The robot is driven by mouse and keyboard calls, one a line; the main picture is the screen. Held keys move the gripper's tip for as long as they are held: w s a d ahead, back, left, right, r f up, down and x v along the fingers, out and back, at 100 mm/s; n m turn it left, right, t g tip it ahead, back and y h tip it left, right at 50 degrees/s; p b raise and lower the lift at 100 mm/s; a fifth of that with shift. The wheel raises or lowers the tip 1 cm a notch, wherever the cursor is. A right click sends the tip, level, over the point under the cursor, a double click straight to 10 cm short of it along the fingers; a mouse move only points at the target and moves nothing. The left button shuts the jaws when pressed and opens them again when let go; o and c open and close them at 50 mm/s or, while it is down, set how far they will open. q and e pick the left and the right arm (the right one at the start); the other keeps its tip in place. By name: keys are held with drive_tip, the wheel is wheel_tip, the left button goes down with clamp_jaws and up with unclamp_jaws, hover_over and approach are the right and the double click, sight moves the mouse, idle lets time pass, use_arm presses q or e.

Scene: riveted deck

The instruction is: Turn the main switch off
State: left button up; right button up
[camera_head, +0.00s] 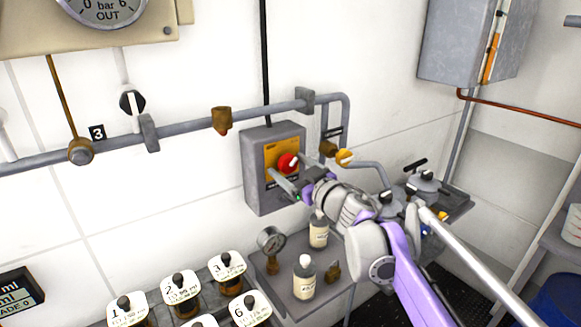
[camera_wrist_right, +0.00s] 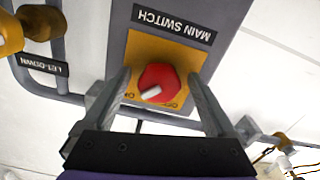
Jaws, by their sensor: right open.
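The main switch is a red round knob (camera_head: 288,163) with a pale pointer, on a yellow plate (camera_head: 270,150) of a grey wall box (camera_head: 256,140). In the right wrist view the red knob (camera_wrist_right: 158,80) appears upside down under the label MAIN SWITCH (camera_wrist_right: 172,22). Its pale pointer slants to the lower left there; the small lettering on the plate is hard to read. My right gripper (camera_head: 287,172) is open in front of the box. In the wrist view its two fingers (camera_wrist_right: 158,76) stand on either side of the knob, apart from it. My left gripper is not in view.
Grey pipes (camera_head: 185,128) run along the wall, with a yellow-handled valve (camera_head: 344,157) right of the box. Below are a shelf with bottles (camera_head: 304,278), a small gauge (camera_head: 271,240) and several numbered jars (camera_head: 180,290). A grey cabinet (camera_head: 458,45) hangs at upper right.

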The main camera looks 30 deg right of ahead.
drive_tip(key=c, duration=1.4)
drive_tip(key=shift+o, duration=0.2)
drive_tip(key=shift+n, duration=0.3)
drive_tip(key=n+p, duration=0.1)
drive_tip(key=n, duration=0.2)
drive_tip(key=shift+d+n, duration=0.1)
drive_tip(key=shift+n, duration=0.2)
drive_tip(key=n+p, duration=0.1)
drive_tip(key=n, duration=0.3)
drive_tip(key=shift+r+n, duration=0.15)
drive_tip(key=shift+n, duration=0.15)
drive_tip(key=n+p, duration=0.1)
drive_tip(key=n, duration=0.3)
drive_tip(key=shift+d, duration=0.1)
drive_tip(key=shift+r+n+p, duration=0.1)
drive_tip(key=shift+n+p, duration=0.6)
drive_tip(key=shift+n, duration=1.8)
